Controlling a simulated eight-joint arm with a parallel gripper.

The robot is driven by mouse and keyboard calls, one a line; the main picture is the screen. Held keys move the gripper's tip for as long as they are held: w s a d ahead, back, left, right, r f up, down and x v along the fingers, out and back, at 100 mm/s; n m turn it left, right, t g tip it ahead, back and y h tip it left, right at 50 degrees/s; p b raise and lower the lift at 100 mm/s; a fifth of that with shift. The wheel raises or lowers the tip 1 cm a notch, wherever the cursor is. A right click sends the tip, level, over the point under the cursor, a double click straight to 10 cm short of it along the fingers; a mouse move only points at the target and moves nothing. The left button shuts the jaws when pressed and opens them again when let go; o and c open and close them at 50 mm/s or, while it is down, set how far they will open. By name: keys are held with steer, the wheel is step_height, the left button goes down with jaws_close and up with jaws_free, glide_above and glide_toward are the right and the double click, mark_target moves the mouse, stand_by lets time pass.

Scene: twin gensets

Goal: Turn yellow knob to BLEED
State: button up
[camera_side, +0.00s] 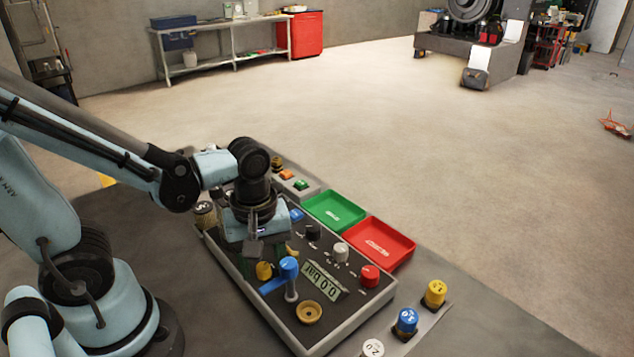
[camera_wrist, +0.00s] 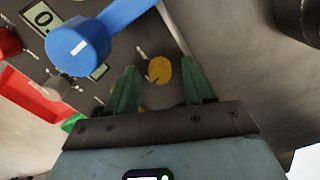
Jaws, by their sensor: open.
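The yellow knob (camera_side: 264,270) is on the dark top of the control panel (camera_side: 345,313), just left of the blue lever handle (camera_side: 288,268). My gripper (camera_side: 262,261) points down over the panel, close to the yellow knob. In the wrist view my two green fingers (camera_wrist: 157,76) stand apart, with the yellow knob (camera_wrist: 160,69) between them, nearer the right finger. I cannot tell whether either finger touches it. The knob's pointer and the BLEED mark cannot be read.
The blue lever (camera_wrist: 80,47) stands close to the fingers. A display (camera_side: 324,280) reads 0.0 bar. A red knob (camera_side: 369,275), a grey knob (camera_side: 341,251) and a brass ring (camera_side: 309,313) are also on the panel. Green (camera_side: 334,211) and red (camera_side: 378,243) trays lie behind it.

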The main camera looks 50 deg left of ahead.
jaws_close()
steer(key=shift+m, duration=0.3)
steer(key=m, duration=1.3)
steer(key=shift+m, duration=2.2)
